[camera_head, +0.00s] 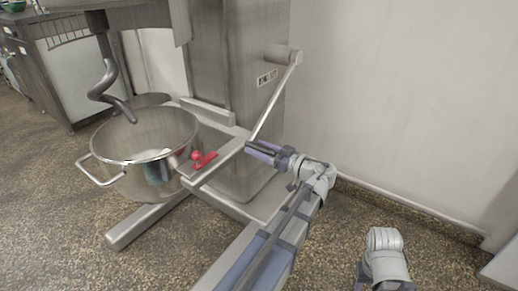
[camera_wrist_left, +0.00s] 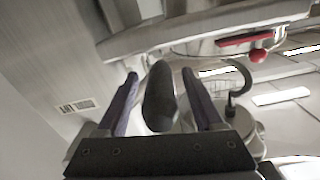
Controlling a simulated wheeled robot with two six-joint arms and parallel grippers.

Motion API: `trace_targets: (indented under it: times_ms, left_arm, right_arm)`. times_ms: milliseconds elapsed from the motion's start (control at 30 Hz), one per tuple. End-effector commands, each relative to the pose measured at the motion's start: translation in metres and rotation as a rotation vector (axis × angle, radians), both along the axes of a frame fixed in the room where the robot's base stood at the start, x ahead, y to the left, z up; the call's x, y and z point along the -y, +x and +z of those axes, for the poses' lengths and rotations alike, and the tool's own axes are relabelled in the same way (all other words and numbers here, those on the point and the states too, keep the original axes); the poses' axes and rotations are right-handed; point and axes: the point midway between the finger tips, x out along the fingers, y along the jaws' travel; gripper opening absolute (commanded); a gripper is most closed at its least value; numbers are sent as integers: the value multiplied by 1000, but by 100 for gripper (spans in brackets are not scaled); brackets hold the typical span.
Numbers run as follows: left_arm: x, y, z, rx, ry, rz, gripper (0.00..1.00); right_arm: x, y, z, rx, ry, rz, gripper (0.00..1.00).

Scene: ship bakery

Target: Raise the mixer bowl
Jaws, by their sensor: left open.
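The steel mixer bowl (camera_head: 172,128) sits low in the mixer's frame at the left of the head view, below the dough hook (camera_head: 109,78). The hook also shows in the wrist view (camera_wrist_left: 243,75). A lift lever (camera_head: 273,103) slants down from its pivot on the mixer column, beside a small label. My left gripper (camera_head: 262,150) is at the lever's lower end. In the left wrist view its open fingers (camera_wrist_left: 160,95) stand on either side of a dark rounded grip (camera_wrist_left: 160,100), with gaps showing.
A red clamp handle (camera_head: 204,161) with a red ball sits on the bowl support, left of my gripper. The mixer's base legs (camera_head: 150,222) spread over the speckled floor. A plain wall (camera_head: 400,90) stands to the right. A steel counter (camera_head: 45,75) is at the far left.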

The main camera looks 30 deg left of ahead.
Motion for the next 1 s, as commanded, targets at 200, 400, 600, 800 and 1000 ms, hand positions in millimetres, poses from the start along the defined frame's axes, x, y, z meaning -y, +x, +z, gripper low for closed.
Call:
trace_targets:
  times_ms: [200, 400, 600, 800, 1000]
  left_arm:
    - [-2, 0, 0, 0, 0, 0, 69]
    - [-2, 0, 0, 0, 0, 0, 54]
    - [-2, 0, 0, 0, 0, 0, 32]
    - [-2, 0, 0, 0, 0, 1, 9]
    - [-2, 0, 0, 0, 0, 1, 0]
  right_arm:
    - [0, 0, 0, 0, 0, 0, 50]
    - [0, 0, 0, 0, 0, 0, 50]
    - [0, 0, 0, 0, 0, 0, 50]
    - [0, 0, 0, 0, 0, 0, 50]
    - [0, 0, 0, 0, 0, 0, 50]
